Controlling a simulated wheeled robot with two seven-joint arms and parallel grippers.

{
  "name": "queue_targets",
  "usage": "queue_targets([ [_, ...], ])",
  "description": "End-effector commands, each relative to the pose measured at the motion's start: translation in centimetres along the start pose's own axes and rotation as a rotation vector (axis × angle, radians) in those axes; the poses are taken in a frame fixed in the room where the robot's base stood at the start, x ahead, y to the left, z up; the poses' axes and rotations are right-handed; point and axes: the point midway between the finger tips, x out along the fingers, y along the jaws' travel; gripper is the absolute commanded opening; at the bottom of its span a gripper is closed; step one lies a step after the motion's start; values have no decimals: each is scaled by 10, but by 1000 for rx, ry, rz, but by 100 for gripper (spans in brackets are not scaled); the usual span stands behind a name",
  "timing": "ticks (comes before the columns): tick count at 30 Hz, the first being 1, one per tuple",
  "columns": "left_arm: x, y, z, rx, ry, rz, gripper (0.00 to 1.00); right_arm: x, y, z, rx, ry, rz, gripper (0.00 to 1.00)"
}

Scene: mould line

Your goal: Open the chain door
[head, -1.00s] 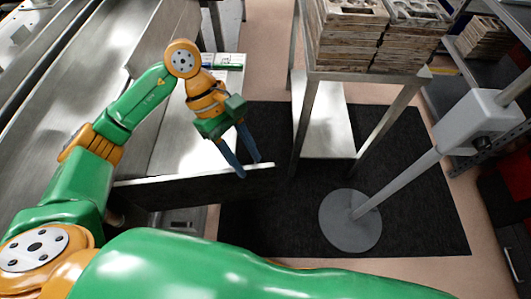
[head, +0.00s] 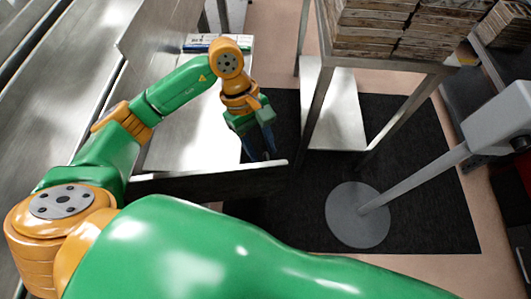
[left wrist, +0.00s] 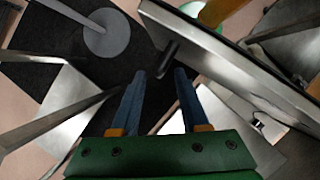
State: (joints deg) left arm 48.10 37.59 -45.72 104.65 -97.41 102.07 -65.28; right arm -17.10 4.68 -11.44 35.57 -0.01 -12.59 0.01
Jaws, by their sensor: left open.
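The chain door (head: 215,183) is a flat panel, standing out from the machine with its dark face toward me and its thin metal top edge showing. My left gripper (head: 258,155) is open, pointing down on the far side of the panel near its free end. In the left wrist view the door's metal face (left wrist: 225,55) runs along the upper right, with a dark bar handle (left wrist: 167,60) on it. The handle lies just ahead of the open blue fingertips (left wrist: 160,72), roughly in line with the gap. I cannot tell whether they touch it. My right gripper is not in view.
A metal stand (head: 388,63) with stacked mould blocks (head: 385,25) is at the upper right. A round grey pole base (head: 357,215) stands on the black mat (head: 430,225). The metal machine surface (head: 190,130) fills the left. Mat between door and pole base is clear.

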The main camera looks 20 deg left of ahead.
Motion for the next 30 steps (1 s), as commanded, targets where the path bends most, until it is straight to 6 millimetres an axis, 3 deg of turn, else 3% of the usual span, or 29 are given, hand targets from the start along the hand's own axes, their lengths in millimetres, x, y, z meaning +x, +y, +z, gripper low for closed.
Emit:
queue_targets([
  [6,28,-1,1,0,-2,-2,45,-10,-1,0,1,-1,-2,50],
  [13,31,0,0,1,0,1,45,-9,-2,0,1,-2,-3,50],
  [14,31,0,0,1,0,1,39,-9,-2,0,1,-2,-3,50],
  [18,31,0,0,1,0,1,1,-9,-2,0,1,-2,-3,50],
  [30,30,0,0,1,0,1,0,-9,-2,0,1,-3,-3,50],
])
